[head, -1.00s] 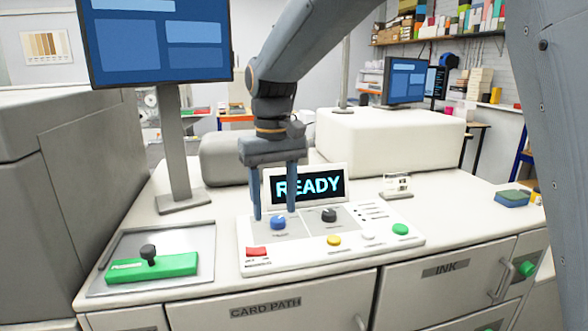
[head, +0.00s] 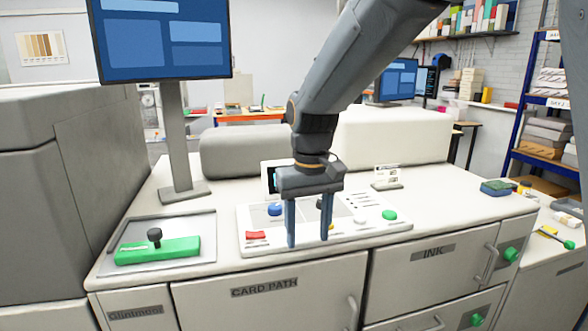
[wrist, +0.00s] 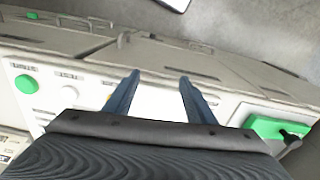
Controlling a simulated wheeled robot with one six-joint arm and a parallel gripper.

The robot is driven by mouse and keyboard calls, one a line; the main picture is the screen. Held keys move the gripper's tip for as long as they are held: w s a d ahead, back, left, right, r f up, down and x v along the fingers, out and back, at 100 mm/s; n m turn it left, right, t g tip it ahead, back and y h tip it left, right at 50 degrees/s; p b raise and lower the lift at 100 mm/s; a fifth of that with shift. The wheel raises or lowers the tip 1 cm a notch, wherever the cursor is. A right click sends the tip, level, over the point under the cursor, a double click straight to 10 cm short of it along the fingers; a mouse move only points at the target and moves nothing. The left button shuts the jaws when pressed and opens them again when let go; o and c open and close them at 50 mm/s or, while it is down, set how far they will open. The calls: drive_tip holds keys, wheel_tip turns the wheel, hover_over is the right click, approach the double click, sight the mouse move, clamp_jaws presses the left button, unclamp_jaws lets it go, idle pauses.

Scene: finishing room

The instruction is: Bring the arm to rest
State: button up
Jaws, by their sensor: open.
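My gripper (head: 308,243) hangs from my arm with its two blue fingers pointing down and apart, with nothing between them. It is in front of the white control panel (head: 375,228) in the head view and hides part of it and most of the small display (head: 268,178). A blue knob (head: 275,209) and a red button (head: 256,236) show left of the fingers, and a green button (head: 390,215) to the right. A dark knob is partly hidden behind the fingers. In the wrist view the open fingers (wrist: 157,85) point toward the cabinet's front edge.
A green block with a black knob (head: 157,249) sits in a grey tray (head: 205,225) at the left. A monitor (head: 165,40) stands behind it. A small card stand (head: 387,178) and a blue-green sponge-like block (head: 496,187) are on the right.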

drive_tip(key=s+d+f+m+b, duration=0.1)
drive_tip(key=s+d+f+m, duration=0.1)
drive_tip(key=s+d+f, duration=0.4)
drive_tip(key=s+d+f+m+t+b, duration=0.1)
drive_tip(key=s+d+f, duration=0.5)
drive_tip(key=d+f, duration=0.2)
drive_tip(key=shift+d+m, duration=0.4)
drive_tip(key=shift+d, duration=0.85)
